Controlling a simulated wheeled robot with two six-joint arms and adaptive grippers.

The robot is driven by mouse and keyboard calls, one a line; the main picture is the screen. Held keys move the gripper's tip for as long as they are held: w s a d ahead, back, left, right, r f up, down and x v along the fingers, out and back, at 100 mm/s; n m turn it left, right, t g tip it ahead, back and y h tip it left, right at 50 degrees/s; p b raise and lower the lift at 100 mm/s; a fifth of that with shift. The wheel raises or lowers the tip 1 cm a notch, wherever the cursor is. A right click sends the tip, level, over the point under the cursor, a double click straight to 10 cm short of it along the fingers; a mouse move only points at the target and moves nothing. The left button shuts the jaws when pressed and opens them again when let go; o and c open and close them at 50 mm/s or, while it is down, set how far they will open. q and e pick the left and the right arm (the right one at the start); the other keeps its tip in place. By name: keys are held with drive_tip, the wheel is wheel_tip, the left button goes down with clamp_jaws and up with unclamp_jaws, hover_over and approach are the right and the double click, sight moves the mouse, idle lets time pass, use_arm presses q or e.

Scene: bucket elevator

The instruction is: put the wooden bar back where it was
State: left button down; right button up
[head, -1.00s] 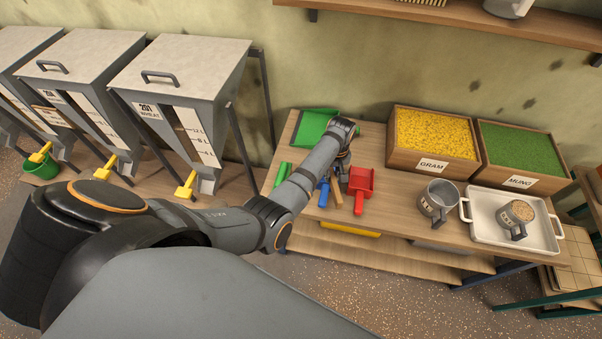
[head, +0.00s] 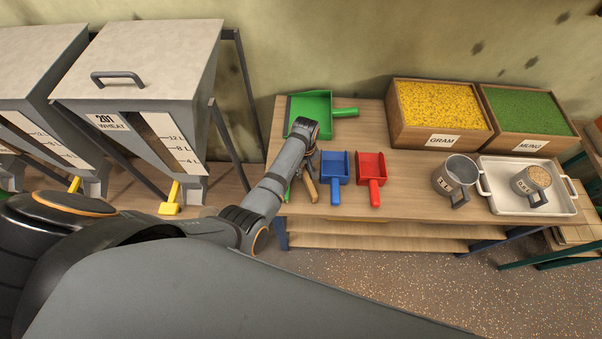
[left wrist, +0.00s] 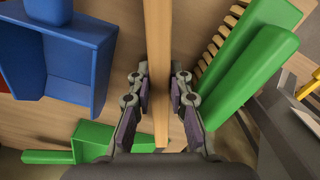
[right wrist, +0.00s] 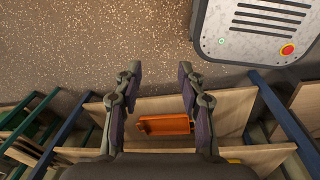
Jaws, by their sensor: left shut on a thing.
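The wooden bar (left wrist: 157,60) runs lengthwise between the fingers of my left gripper (left wrist: 158,95) in the left wrist view. The gripper is shut on it. In the head view the bar (head: 311,190) shows below my left gripper (head: 309,160), over the left part of the table, just left of the blue scoop (head: 335,168). Whether the bar touches the tabletop is unclear. My right gripper (right wrist: 160,85) is open and empty in the right wrist view, away from the table top.
A green brush (left wrist: 245,65) lies right of the bar in the left wrist view. A mug (head: 455,175) and tray (head: 486,190) stand further right. An orange scoop (right wrist: 165,125) sits on a shelf.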

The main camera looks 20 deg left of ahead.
sight(304, 169)
use_arm(q)
drive_tip(key=shift+w+a+f, duration=0.1)
drive_tip(key=shift+w+f, duration=0.05)
drive_tip(key=shift+f, duration=0.5)
use_arm(e)
drive_tip(key=w+a, duration=0.3)
drive_tip(key=w, duration=0.2)
use_arm(q)
drive_tip(key=shift+d+f, duration=0.1)
drive_tip(key=shift+d, duration=0.15)
drive_tip(key=c, duration=1.3)
unclamp_jaws()
drive_tip(key=shift+a, duration=0.1)
drive_tip(key=shift+c, duration=0.2)
drive_tip(key=shift+o, duration=0.4)
wheel_tip(304, 169, up, 8)
drive_tip(key=p, duration=0.8)
drive_tip(key=shift+r, duration=2.15)
use_arm(e)
wheel_tip(304, 169, up, 7)
drive_tip(key=s+d, duration=0.2)
drive_tip(key=shift+f, duration=0.15)
drive_tip(key=shift+s, duration=0.1)
